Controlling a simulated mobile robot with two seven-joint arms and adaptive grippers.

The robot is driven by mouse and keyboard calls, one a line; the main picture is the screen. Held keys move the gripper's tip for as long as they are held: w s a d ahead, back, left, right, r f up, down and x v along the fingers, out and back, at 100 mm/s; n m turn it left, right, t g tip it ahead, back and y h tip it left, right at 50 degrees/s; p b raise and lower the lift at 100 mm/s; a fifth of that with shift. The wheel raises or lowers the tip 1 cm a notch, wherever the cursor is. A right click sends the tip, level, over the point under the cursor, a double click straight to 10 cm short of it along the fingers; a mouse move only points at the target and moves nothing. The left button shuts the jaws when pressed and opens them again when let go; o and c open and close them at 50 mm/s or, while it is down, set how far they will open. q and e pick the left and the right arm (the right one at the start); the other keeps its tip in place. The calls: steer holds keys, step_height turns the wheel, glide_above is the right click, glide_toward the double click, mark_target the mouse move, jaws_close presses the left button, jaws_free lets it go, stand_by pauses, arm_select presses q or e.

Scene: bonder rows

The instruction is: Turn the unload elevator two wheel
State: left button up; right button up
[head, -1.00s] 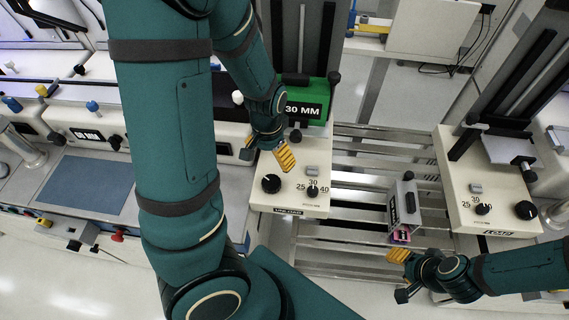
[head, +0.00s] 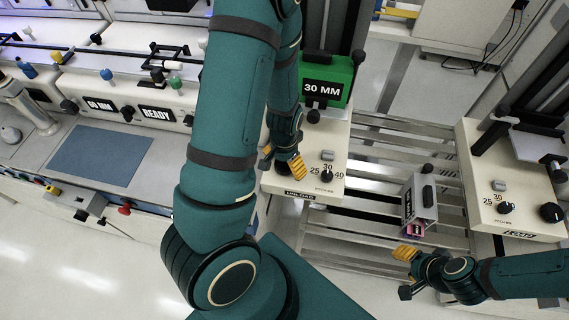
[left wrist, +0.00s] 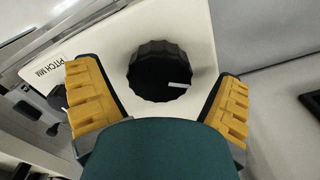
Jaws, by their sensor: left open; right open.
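The unload elevator's cream panel (head: 322,150) stands in the middle of the head view, with a small pitch knob (head: 327,169) on it. Its large black wheel (left wrist: 158,70) shows in the left wrist view, ribbed, with a white pointer mark towards the right. In the head view my left gripper mostly hides it. My left gripper (head: 283,160) is open over this wheel, one yellow-padded finger on each side. Gaps show between the fingers and the wheel in the left wrist view. My right gripper (head: 405,272) is open and empty at lower right.
A green box marked 30 MM (head: 327,82) stands behind the panel. A grey magazine-like box (head: 420,204) sits on the metal rails (head: 370,215) to the right. Another cream panel with knobs (head: 515,200) is at far right. A blue mat (head: 98,155) lies at left.

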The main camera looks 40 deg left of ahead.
mark_target(284, 163)
arm_select(q)
steer(key=shift+f, duration=0.2)
steer(key=c, duration=1.2)
steer(key=shift+n, duration=0.9)
steer(key=o, duration=1.2)
steer(key=shift+r, duration=0.1)
step_height(284, 163, up, 12)
steer(key=shift+s, duration=0.1)
